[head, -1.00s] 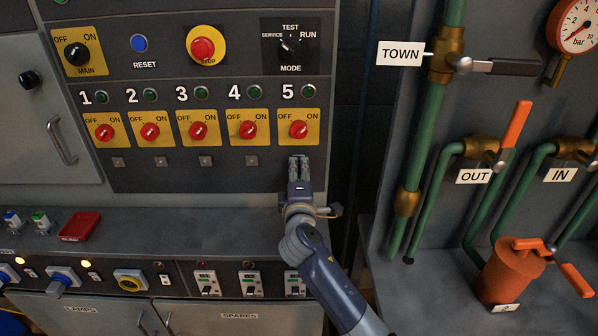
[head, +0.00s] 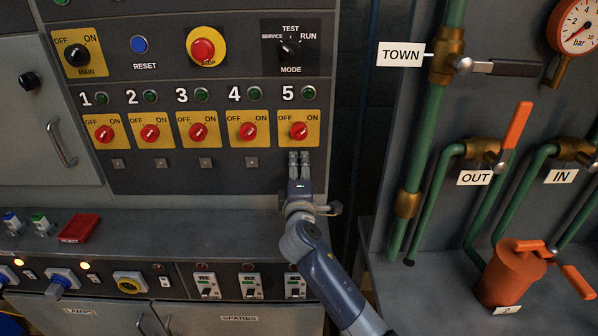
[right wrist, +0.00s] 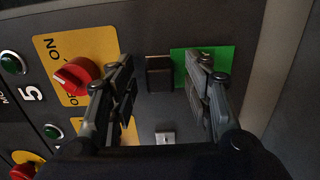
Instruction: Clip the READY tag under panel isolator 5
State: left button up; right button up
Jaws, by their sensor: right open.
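Panel isolator 5 (head: 299,130) is a red knob on a yellow plate. It also shows in the right wrist view (right wrist: 77,75), turned sideways. My right gripper (head: 299,156) is directly below it, close to the panel, hiding the clip spot there. In the right wrist view my right gripper (right wrist: 166,85) is open, its fingers on either side of a dark block (right wrist: 159,72) with a green plate (right wrist: 180,55) beside it, likely the READY tag. The right finger partly covers the green plate. My left gripper is out of view.
Small metal clips, such as the one below isolator 4 (head: 251,162), line the panel. Green pipes (head: 428,140) and valves stand to the right.

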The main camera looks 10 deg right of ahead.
jog(key=shift+s, duration=0.15)
jog(key=s+a, duration=0.2)
jog(key=s, duration=0.9)
jog(key=shift+s+a, duration=0.2)
jog(key=shift+s, duration=0.05)
